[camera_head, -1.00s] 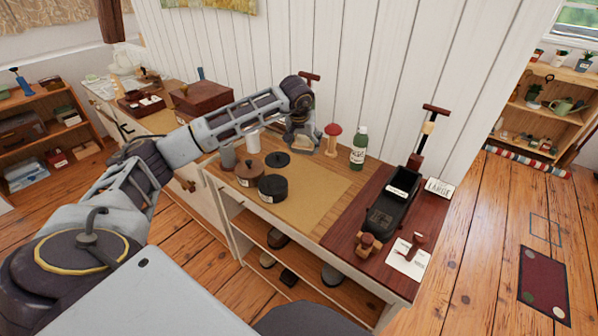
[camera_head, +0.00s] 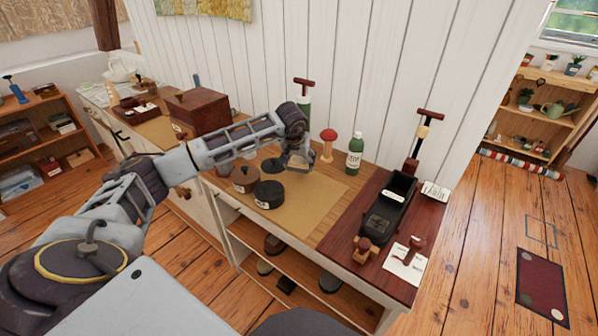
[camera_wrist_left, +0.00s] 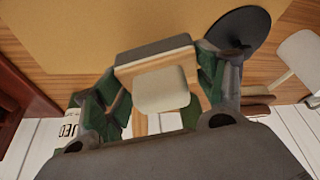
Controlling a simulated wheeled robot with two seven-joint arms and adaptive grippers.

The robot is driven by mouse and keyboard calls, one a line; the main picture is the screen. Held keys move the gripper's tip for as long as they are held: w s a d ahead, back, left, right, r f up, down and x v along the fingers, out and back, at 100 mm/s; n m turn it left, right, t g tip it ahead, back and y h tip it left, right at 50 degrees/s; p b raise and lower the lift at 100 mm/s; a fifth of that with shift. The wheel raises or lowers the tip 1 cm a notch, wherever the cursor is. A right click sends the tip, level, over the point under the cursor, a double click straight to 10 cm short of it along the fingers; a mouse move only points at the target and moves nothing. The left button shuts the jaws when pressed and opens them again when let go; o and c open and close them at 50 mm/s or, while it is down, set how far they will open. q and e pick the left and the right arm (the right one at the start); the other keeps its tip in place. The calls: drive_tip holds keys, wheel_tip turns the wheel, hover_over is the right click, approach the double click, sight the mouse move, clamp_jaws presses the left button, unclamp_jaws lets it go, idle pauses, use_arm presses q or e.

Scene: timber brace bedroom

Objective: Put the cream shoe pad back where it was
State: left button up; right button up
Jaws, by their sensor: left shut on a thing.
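The cream shoe pad (camera_wrist_left: 162,90) is between the two fingers of my left gripper (camera_wrist_left: 160,92) in the left wrist view. The gripper is shut on it, with a grey-edged block (camera_wrist_left: 153,50) right beside the pad. In the head view my left gripper (camera_head: 297,162) hangs over the back part of the tan mat (camera_head: 308,207), near the black disc (camera_head: 274,166). Whether the pad touches the mat is unclear. My right gripper is out of view.
A brown pot (camera_head: 244,179) and black tin (camera_head: 268,195) stand left of the gripper. The shelf below (camera_head: 305,285) holds several items.

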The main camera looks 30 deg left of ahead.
sight(299, 171)
use_arm(q)
drive_tip(key=shift+f, duration=0.2)
drive_tip(key=shift+f, duration=1.9)
drive_tip(key=shift+f, duration=0.1)
drive_tip(key=o, duration=0.9)
